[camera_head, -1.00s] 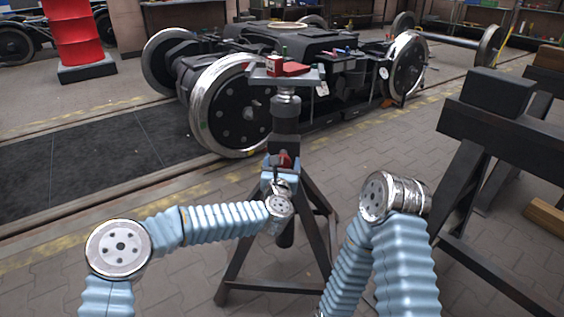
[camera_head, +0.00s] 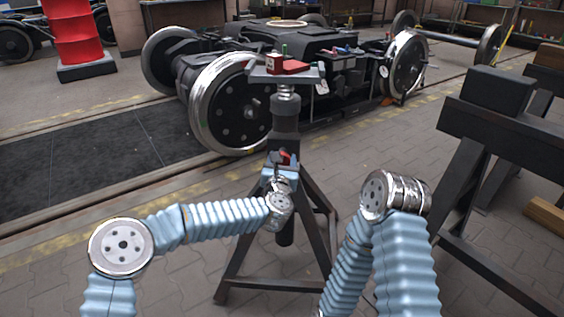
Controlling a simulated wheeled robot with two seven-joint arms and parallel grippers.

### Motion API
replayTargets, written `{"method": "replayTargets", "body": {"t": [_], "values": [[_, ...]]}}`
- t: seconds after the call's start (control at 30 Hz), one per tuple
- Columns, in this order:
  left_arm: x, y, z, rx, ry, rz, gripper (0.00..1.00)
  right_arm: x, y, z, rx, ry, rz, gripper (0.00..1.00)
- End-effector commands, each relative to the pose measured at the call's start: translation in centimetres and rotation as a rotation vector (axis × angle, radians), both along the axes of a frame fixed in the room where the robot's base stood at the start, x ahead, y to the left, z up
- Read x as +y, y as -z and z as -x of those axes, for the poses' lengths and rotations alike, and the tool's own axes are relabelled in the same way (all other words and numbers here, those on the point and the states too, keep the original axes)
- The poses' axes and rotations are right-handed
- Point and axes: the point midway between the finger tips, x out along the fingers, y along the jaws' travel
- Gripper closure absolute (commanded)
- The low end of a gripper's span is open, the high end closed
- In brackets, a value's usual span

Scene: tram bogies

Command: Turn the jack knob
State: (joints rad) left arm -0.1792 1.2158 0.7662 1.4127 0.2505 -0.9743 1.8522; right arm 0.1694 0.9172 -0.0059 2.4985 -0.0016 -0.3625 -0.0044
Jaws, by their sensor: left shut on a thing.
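The jack (camera_head: 286,115) is a dark upright column on splayed legs, with a flat grey plate on top. A small red knob (camera_head: 285,156) shows on the front of its column. My left gripper (camera_head: 283,162) reaches in from the left and is shut on the red knob; its fingers are small in the view and partly hidden by its own wrist. My right arm is bent at the lower right, and its gripper does not show.
A red piece (camera_head: 287,66) lies on the jack's top plate. A bogie (camera_head: 300,60) with large steel wheels stands behind the jack. A black trestle (camera_head: 500,130) stands at right. A red drum (camera_head: 75,35) stands at the far left. Paved floor is clear at lower left.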

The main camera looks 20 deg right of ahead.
Motion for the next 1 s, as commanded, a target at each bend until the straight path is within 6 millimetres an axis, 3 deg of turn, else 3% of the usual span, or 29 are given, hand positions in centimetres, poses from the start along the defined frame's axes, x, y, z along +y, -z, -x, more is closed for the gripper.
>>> {"method": "replayTargets", "body": {"t": [0.27, 1.0], "values": [[0.0, 0.3, 0.0, -0.056, 0.001, -0.145, 0.75, 0.1, 1.7, 0.0, 0.003, -0.002, -0.004, 0.57], [-0.1, 0.1, 0.1, -0.292, 0.001, -0.797, 0.75, 0.5, 5.0, 0.2, 0.010, -0.009, -0.013, 0.57]]}}
